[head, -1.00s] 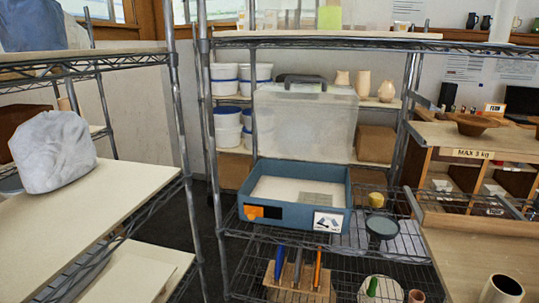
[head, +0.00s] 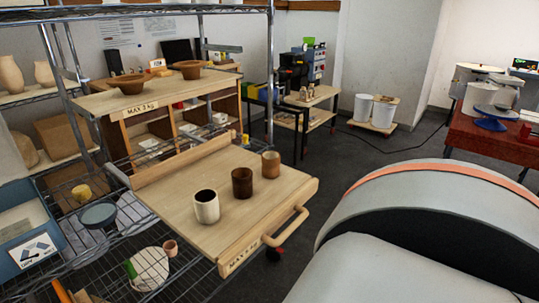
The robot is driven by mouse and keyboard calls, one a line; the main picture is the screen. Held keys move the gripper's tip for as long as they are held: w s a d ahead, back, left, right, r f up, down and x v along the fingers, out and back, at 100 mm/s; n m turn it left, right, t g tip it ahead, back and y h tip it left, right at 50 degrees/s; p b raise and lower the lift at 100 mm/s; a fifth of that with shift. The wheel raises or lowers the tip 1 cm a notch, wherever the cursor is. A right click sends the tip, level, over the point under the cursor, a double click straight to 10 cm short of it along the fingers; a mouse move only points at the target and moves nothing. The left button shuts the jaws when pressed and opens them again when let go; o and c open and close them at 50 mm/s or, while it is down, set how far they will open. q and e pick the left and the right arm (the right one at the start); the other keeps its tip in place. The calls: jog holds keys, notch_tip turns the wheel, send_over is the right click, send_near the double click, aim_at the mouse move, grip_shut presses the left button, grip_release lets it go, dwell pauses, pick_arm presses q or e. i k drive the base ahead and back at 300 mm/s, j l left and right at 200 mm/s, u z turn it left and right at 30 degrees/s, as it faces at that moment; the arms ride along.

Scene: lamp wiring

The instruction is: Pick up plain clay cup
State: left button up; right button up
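Three cups stand upright and apart on a pull-out wooden board (head: 215,235) in the head view. The nearest cup (head: 206,206) is off-white with a dark inside. The middle cup (head: 242,183) is dark brown. The farthest cup (head: 271,165) is plain reddish-tan clay, near the board's back right edge. Neither of my grippers is in view.
The board has a wooden handle (head: 286,226) at its front and a raised strip (head: 180,161) behind. Two clay bowls (head: 129,84) (head: 190,69) sit on the wooden cubby unit. A blue tray (head: 22,231) is at the left. A red table (head: 490,135) stands far right.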

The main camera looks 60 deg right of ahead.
aim_at(243, 184)
jog(key=z, duration=1.6)
